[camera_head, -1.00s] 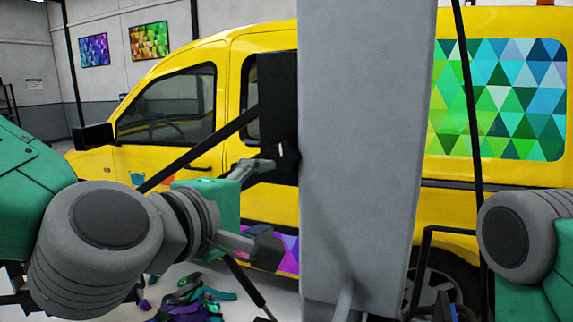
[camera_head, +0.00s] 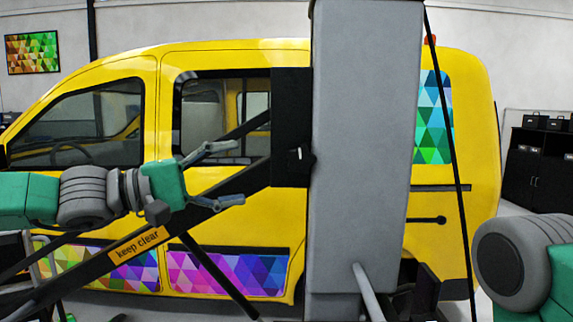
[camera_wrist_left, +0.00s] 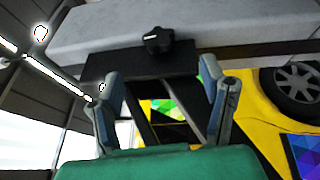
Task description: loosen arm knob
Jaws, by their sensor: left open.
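The black arm knob (camera_wrist_left: 158,40) sits on a black bracket (camera_wrist_left: 140,64) against the grey column in the left wrist view. In the head view, the knob (camera_head: 312,160) shows as a dark bump at the right edge of the bracket (camera_head: 290,125). My left gripper (camera_head: 238,172) is open and empty, left of the bracket and pointing at it, apart from the knob. Its two spread fingers also show in the left wrist view (camera_wrist_left: 160,85), below the knob. My right gripper is not visible; only part of my right arm shows at lower right.
The tall grey column (camera_head: 365,150) stands in front of a yellow van (camera_head: 225,60). A black boom marked "keep clear" (camera_head: 137,243) runs diagonally from the bracket to lower left, below my left gripper. A black cabinet (camera_head: 535,170) stands at the far right.

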